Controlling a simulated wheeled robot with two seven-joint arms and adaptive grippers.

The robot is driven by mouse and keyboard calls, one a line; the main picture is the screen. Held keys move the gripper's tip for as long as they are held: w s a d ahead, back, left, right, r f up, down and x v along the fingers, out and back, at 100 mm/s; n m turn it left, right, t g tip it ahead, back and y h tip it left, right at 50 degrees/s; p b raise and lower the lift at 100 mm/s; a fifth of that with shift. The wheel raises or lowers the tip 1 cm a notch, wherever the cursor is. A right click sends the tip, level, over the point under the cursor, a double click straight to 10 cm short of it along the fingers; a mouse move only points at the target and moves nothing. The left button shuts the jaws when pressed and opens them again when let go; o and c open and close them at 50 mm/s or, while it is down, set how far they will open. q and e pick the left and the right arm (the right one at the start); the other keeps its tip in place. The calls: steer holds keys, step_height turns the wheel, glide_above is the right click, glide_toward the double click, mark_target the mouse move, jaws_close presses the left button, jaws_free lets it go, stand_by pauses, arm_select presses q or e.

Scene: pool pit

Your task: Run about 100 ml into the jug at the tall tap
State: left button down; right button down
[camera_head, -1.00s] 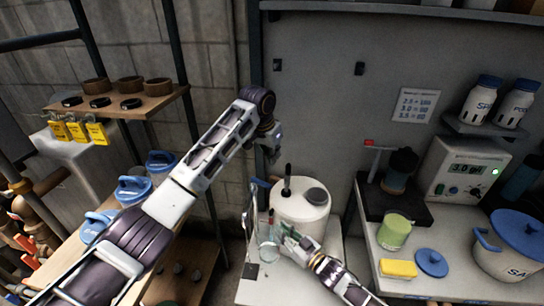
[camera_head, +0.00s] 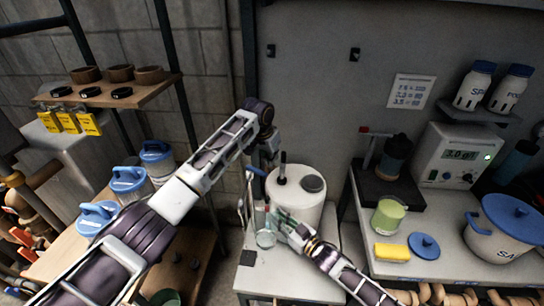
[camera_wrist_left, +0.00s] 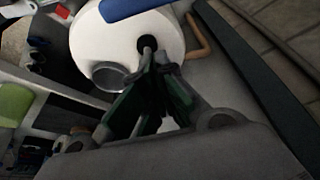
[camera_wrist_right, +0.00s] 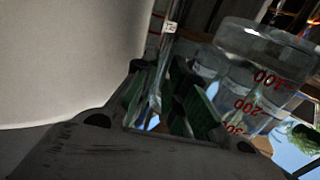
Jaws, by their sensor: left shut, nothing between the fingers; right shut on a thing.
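The clear jug (camera_head: 266,238) is at the left front of the white drum; in the right wrist view the jug (camera_wrist_right: 262,80) shows red 100, 200 and 300 marks, upside down. My right gripper (camera_head: 284,220) is shut on the jug's near side; the exact grip is unclear. I cannot make out water in it. The tall tap (camera_head: 248,195) seems to be the thin upright pipe beside the jug, with a blue lever (camera_head: 256,171) at its top. My left gripper (camera_head: 270,168) is shut and empty near that lever, above the drum; its fingers (camera_wrist_left: 158,62) also show in the left wrist view.
The white drum (camera_head: 296,200) has a black stem and grey cap and stands close behind the jug. A bench at right holds a meter box (camera_head: 455,157), green cup (camera_head: 388,216), yellow sponge (camera_head: 392,252) and blue-lidded pot (camera_head: 510,232). Blue-lidded tubs (camera_head: 128,182) stand at left.

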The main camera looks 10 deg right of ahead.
mark_target(257, 172)
arm_select(q)
steer(key=shift+s+a, duration=1.25)
steer(key=shift+s, duration=0.05)
steer(key=shift+s+m, duration=0.2)
steer(key=shift+m, duration=0.1)
steer(key=s+m, duration=0.1)
steer(key=m, duration=0.1)
steer(key=s+a+m+g, duration=0.1)
steer(key=m, duration=0.1)
steer(key=s+a+m+g+h, duration=0.1)
steer(key=m, duration=0.1)
steer(key=shift+a+m, duration=0.15)
steer(key=shift+m, duration=0.15)
steer(key=m, duration=0.1)
steer(key=a+m+g, duration=0.1)
steer(key=shift+s+a+m, duration=0.15)
steer(key=shift+s+m, duration=0.2)
steer(key=shift+m, duration=0.05)
steer(key=shift+s+a, duration=0.25)
steer(key=shift+a, duration=0.6)
steer(key=shift+w, duration=0.75)
